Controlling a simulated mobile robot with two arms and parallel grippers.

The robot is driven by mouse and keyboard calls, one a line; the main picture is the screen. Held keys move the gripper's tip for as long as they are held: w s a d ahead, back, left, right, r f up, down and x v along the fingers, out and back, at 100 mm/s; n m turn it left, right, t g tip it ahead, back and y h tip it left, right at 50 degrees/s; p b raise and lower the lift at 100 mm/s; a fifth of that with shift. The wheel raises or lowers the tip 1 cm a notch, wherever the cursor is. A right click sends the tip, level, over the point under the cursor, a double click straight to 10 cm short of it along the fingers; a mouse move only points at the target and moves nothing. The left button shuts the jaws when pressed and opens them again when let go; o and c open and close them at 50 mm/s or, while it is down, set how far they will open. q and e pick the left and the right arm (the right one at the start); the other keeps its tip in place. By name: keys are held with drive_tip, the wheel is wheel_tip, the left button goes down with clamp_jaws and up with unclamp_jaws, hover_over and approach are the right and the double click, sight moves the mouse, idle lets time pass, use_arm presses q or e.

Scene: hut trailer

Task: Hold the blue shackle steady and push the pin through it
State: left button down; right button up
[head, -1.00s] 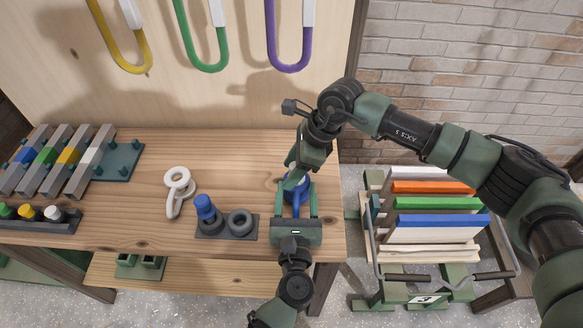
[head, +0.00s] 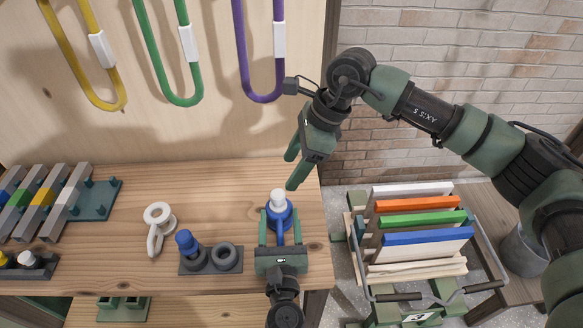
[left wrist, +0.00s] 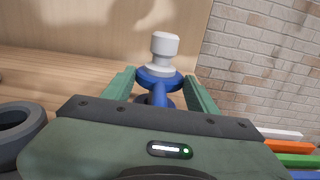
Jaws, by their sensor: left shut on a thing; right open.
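The blue shackle (head: 270,217) is at the right end of the wooden bench. My left gripper (head: 279,222) is shut on it from the front, one finger on each side. A pin with a white head (head: 278,196) and grey collar stands upright at the shackle's blue ring. The left wrist view shows the pin (left wrist: 165,43) above the blue ring (left wrist: 150,76); how deep its shank sits is hidden. My right gripper (head: 294,170) is open and empty, above and slightly right of the pin, apart from it.
A white shackle (head: 152,240) lies left. A dark holder (head: 203,268) carries a blue-topped piece (head: 187,241) and a dark ring (head: 227,257). A cart with coloured boards (head: 428,238) stands right of the bench. Coloured hooks hang on the back panel.

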use_arm(q)
drive_tip(key=shift+c, duration=1.9)
unclamp_jaws()
drive_tip(key=shift+s, duration=0.1)
